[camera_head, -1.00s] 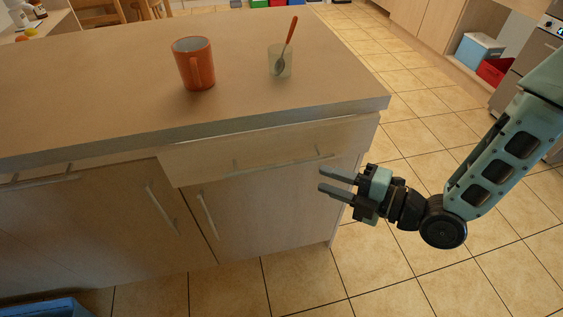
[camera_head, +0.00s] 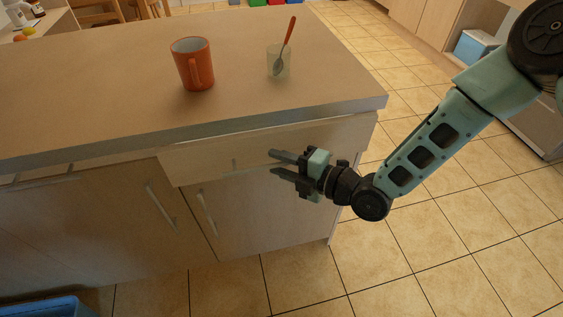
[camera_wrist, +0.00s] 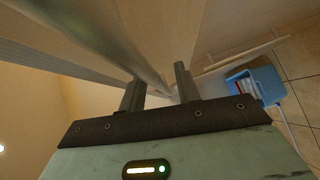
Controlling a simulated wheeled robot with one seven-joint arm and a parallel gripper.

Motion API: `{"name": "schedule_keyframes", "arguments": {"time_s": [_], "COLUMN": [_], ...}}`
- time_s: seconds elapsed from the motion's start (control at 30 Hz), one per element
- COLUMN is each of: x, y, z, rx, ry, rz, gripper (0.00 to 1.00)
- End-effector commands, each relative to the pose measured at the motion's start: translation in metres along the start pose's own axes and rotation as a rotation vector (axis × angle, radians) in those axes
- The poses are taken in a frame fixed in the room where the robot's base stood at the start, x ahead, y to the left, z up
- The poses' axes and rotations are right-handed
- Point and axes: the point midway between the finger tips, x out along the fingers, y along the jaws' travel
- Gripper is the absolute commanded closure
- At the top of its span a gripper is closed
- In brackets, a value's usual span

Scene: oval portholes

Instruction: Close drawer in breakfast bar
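The breakfast bar's light wood drawer (camera_head: 205,162) is under the right part of the counter. Its front stands out over the cabinet doors below, so it looks partly open. Its thin bar handle (camera_head: 235,166) is faint and partly hidden by my gripper (camera_head: 277,163). My gripper is in front of the right half of the drawer front, pointing left, with its fingers apart and nothing seen held. In the wrist view, the two fingers (camera_wrist: 160,90) are apart, with a long grey bar or edge running between them. I cannot tell whether they touch the drawer.
An orange mug (camera_head: 194,64) and a clear cup (camera_head: 279,62) with a spoon stand on the countertop (camera_head: 120,90). Cabinet doors with bar handles (camera_head: 162,207) are below. A blue box (camera_wrist: 257,85) shows in the wrist view. Tiled floor (camera_head: 440,250) is free at the right.

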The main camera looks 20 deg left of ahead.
Motion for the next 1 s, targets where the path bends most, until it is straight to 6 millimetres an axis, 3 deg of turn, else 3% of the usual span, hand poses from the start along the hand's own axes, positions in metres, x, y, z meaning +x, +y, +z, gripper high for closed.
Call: {"name": "schedule_keyframes", "arguments": {"time_s": [0.03,0.13,0.17,0.33,0.6,0.9,0.93,1.0], "x": [0.000,0.000,0.000,0.001,0.026,0.028,0.028,0.028], "y": [0.000,0.000,0.000,-0.001,0.005,0.009,0.009,0.009], "z": [0.000,0.000,0.000,0.002,0.026,0.029,0.030,0.029], "rx": [0.000,0.000,0.000,-0.002,-0.002,-0.001,-0.001,-0.001], "ry": [0.000,0.000,0.000,0.000,-0.001,-0.005,-0.005,-0.005], "rz": [0.000,0.000,0.000,0.000,0.002,0.002,0.002,0.002], "gripper": [0.70,0.98,1.00,1.00,1.00,1.00,0.84,0.67]}}
